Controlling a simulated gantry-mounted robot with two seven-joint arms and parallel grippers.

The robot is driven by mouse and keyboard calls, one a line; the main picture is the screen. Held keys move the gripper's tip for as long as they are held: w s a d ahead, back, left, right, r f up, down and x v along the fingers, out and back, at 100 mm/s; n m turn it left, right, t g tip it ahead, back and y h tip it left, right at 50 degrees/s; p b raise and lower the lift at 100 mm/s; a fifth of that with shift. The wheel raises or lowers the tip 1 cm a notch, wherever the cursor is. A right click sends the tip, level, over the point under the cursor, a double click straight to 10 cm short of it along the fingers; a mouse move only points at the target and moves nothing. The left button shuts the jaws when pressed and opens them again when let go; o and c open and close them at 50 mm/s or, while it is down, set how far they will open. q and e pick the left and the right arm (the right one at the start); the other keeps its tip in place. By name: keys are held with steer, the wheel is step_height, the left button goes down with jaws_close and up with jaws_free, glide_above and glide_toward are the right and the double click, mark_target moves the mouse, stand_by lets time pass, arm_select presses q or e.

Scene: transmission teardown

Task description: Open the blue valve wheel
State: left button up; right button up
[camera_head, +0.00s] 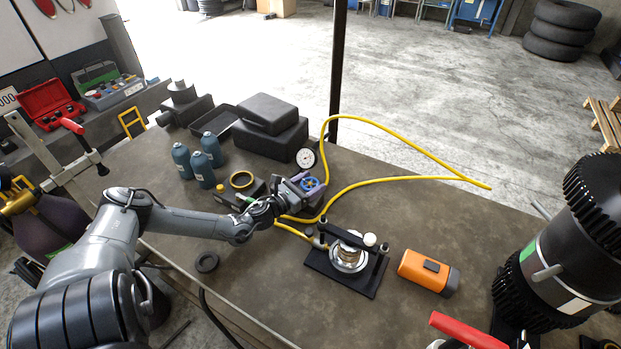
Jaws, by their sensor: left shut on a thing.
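The blue valve wheel (310,183) is small and sits near the middle of the bench, just below a round white dial gauge (306,158). My left gripper (303,186) reaches in from the left, and its fingers are shut on the wheel. The fingers and hand hide part of the wheel and most of the valve body under it. My right gripper is not in view.
A yellow hose (375,182) loops around the valve and off to the right. A black press-like fixture (347,258) and an orange device (428,272) stand in front. Teal bottles (201,168) and black cases (270,130) stand behind. A large black geared unit (570,245) fills the right.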

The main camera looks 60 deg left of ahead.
arm_select(q)
steer(key=n+y+p, duration=0.1)
steer(key=n+g+y+p, duration=0.1)
steer(key=y, duration=0.1)
steer(key=n+g+y+p, duration=0.1)
steer(key=y, duration=0.1)
steer(key=shift+d+r+n, duration=0.1)
steer(key=shift+r+n, duration=0.25)
steer(key=shift+n, duration=0.05)
steer(key=shift+f+n+g+y+p, duration=0.1)
steer(key=shift+n+g+y+p, duration=1.6)
steer(key=shift+y, duration=0.7)
steer(key=o, duration=1)
steer(key=shift+o, duration=0.2)
steer(key=shift+f, duration=0.15)
steer(key=shift+f+b, duration=0.1)
steer(key=shift+b, duration=0.3)
